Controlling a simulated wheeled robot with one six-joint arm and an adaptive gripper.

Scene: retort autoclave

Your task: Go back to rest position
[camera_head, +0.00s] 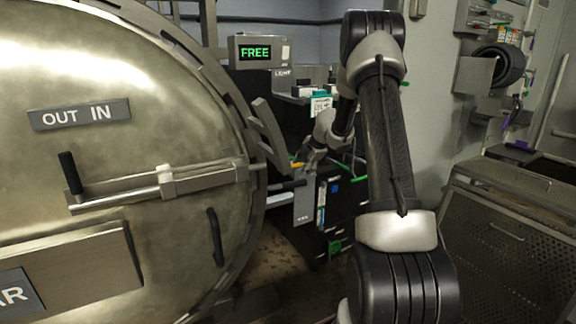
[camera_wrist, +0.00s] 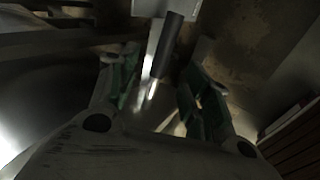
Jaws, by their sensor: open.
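My arm reaches forward in the head view, and my gripper (camera_head: 303,165) is small and partly hard to make out at its far end, to the right of the big round autoclave door (camera_head: 110,160). In the wrist view my gripper (camera_wrist: 158,88) is open, its two green-padded fingers apart. A dark cylindrical grip (camera_wrist: 170,42) and a bright metal bar show in line with the gap between the fingers. I cannot tell whether they touch the fingers.
The door carries an "OUT IN" plate (camera_head: 79,115), a sliding bolt (camera_head: 160,186) with a black knob, and a curved handle (camera_head: 215,237). A display box (camera_head: 258,51) reads "FREE". A perforated metal cart (camera_head: 510,245) stands at right. Brown floor shows between door and arm.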

